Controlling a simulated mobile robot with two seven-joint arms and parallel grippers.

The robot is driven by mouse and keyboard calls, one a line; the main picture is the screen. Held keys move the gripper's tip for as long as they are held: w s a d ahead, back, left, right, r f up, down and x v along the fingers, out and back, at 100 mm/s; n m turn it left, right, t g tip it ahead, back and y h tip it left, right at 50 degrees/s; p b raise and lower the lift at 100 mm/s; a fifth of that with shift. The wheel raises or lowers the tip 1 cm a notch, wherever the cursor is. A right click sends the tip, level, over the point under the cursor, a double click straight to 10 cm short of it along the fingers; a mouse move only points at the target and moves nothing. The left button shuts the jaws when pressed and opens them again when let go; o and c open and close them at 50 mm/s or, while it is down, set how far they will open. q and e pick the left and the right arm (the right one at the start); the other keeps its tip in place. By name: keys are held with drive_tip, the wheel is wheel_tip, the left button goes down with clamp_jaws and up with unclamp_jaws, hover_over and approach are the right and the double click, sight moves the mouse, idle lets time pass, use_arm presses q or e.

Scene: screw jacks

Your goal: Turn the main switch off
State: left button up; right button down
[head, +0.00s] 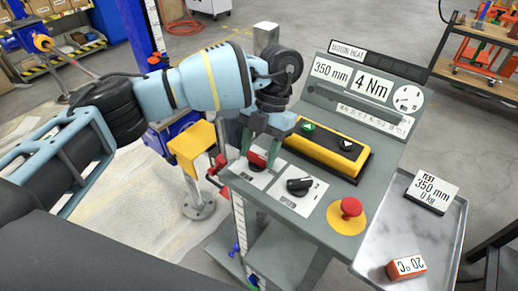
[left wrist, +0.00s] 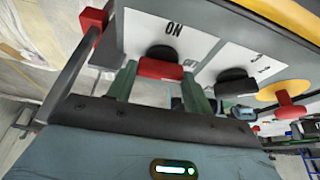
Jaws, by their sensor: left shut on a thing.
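The main switch (head: 257,161) is a red handle on a white label plate on the sloping grey control panel. In the left wrist view the red handle (left wrist: 160,69) sits on a black base, with "ON" printed above it and "OFF" near its right end. My left gripper (head: 264,146) reaches down to the switch from above. Its green fingers (left wrist: 157,88) stand either side of the red handle and are shut on it. The fingers partly hide the switch in the head view. My right gripper is not in view.
A black selector knob (head: 299,186) and a red emergency stop (head: 350,208) on yellow sit right of the switch. A yellow-framed button box (head: 325,147) lies behind. A red-ended lever (left wrist: 95,20) stands close to the gripper's left. A metal tray (head: 449,235) is at the right.

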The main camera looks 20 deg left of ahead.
use_arm(q)
drive_tip(key=shift+m, duration=0.4)
drive_tip(key=o, duration=1)
